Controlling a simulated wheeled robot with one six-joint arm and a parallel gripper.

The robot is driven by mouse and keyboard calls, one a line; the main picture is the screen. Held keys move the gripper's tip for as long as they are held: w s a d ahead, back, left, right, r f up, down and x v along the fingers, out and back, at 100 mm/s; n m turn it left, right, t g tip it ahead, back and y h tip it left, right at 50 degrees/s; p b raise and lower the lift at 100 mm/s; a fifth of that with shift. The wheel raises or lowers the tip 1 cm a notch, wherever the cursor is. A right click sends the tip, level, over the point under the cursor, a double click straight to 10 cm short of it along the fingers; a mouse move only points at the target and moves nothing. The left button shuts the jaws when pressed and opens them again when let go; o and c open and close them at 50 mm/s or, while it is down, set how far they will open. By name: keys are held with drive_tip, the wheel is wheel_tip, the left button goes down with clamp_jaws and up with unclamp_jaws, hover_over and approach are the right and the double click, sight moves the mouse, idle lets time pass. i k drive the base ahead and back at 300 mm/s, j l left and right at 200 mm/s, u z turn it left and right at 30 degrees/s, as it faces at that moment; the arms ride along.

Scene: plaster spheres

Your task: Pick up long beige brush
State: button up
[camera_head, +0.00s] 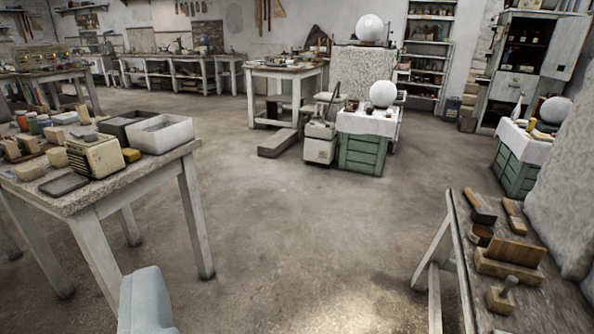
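A long, narrow beige-brown piece (513,217) that looks like a brush lies on the workbench (463,262) at the right. It lies flat near the back of that bench, beside a dark-topped wooden tool (480,207). It is small in the view, so I cannot be sure it is the long beige brush. My gripper's fingers do not show, and nothing is seen being held. A pale blue-grey rounded part rises from the bottom edge, left of the middle; I cannot tell what it is.
The right bench also bears wooden blocks (511,250) and a small round pot (480,235). A left table (120,186) holds boxes and a radio-like case (95,155). Open concrete floor (300,230) lies between. Green crates (361,155) under a plaster sphere (383,94) stand beyond.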

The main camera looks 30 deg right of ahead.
sight(517, 225)
drive_tip(key=i+j+z, duration=0.2)
drive_tip(key=i, duration=0.35)
drive_tip(key=i+z, duration=0.2)
drive_tip(key=i, duration=0.3)
drive_tip(key=i+j+z, duration=0.2)
drive_tip(key=i+j, duration=0.15)
drive_tip(key=i, duration=0.15)
drive_tip(key=i+l+z, duration=0.2)
drive_tip(key=i+z, duration=0.25)
drive_tip(key=i+l+z, duration=0.15)
drive_tip(key=i+z, duration=0.15)
drive_tip(key=z, duration=0.15)
drive_tip(key=i+z, duration=0.45)
drive_tip(key=i+j+z, duration=0.25)
drive_tip(key=z, duration=0.2)
drive_tip(key=i+l+z, duration=0.15)
drive_tip(key=i, duration=0.35)
drive_tip(key=i+z, duration=0.15)
drive_tip(key=i, duration=0.35)
